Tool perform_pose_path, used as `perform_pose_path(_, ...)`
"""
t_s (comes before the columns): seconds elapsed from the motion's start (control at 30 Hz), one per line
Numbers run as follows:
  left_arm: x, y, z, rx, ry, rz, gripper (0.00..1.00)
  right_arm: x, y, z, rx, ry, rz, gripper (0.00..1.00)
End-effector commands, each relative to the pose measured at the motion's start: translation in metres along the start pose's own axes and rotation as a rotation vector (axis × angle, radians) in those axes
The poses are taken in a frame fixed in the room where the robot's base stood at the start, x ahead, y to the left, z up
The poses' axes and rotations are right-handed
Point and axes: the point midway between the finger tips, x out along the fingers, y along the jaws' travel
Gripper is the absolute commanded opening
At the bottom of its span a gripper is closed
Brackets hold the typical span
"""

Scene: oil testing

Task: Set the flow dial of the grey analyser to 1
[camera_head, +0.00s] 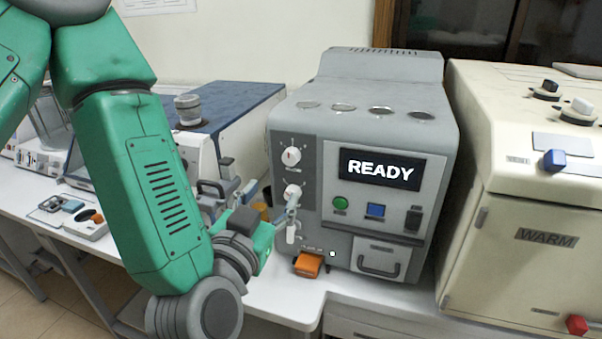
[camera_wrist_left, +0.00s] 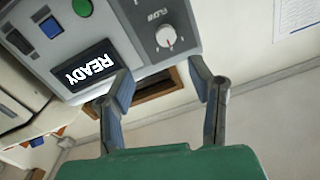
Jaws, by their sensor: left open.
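The grey analyser (camera_head: 390,110) stands on the bench with its screen reading READY. Its flow dial (camera_head: 291,156) is the upper of two white knobs on the dark strip left of the screen. In the left wrist view the flow dial (camera_wrist_left: 166,37) appears upside down beside its FLOW label. Its red mark points roughly to the panel's top; the scale numbers are too small to read surely. My left gripper (camera_head: 290,218) is open and empty, in front of the panel near the lower knob (camera_head: 292,191). In the wrist view its fingers (camera_wrist_left: 160,75) are apart, with the flow dial beyond them.
Below the screen are a green button (camera_head: 340,203), a blue button (camera_head: 375,210) and a drawer handle (camera_head: 378,266). An orange part (camera_head: 308,264) is at the analyser's lower left. A cream machine (camera_head: 530,160) marked WARM stands close on the right. Other equipment (camera_head: 225,115) stands behind my left arm.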

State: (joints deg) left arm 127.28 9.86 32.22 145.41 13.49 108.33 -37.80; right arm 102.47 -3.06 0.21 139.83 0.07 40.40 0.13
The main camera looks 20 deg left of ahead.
Motion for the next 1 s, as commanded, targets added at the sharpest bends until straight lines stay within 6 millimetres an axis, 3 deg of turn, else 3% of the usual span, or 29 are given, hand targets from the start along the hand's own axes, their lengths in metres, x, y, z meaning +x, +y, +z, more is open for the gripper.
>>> perform_pose_path(0.07, 0.005, -0.003, 0.002, -0.007, 0.009, -0.005, 0.48, 0.014, -0.001, 0.000, -0.002, 0.001, -0.001, 0.40)
perform_pose_path(0.17, 0.030, 0.004, -0.001, 0.002, 0.015, -0.007, 0.48, 0.028, -0.001, 0.001, -0.003, 0.001, -0.002, 0.40)
perform_pose_path(0.5, 0.094, 0.029, -0.016, 0.025, 0.009, 0.001, 0.48, 0.008, 0.000, 0.000, -0.001, 0.001, -0.001, 0.40)
perform_pose_path(0.83, 0.117, 0.002, -0.007, 0.003, 0.011, -0.001, 0.48, 0.005, -0.001, 0.000, -0.001, 0.000, -0.001, 0.40)
perform_pose_path(1.0, 0.117, 0.002, -0.006, 0.003, 0.009, -0.002, 0.48, 0.006, -0.001, 0.000, -0.003, 0.000, -0.001, 0.40)
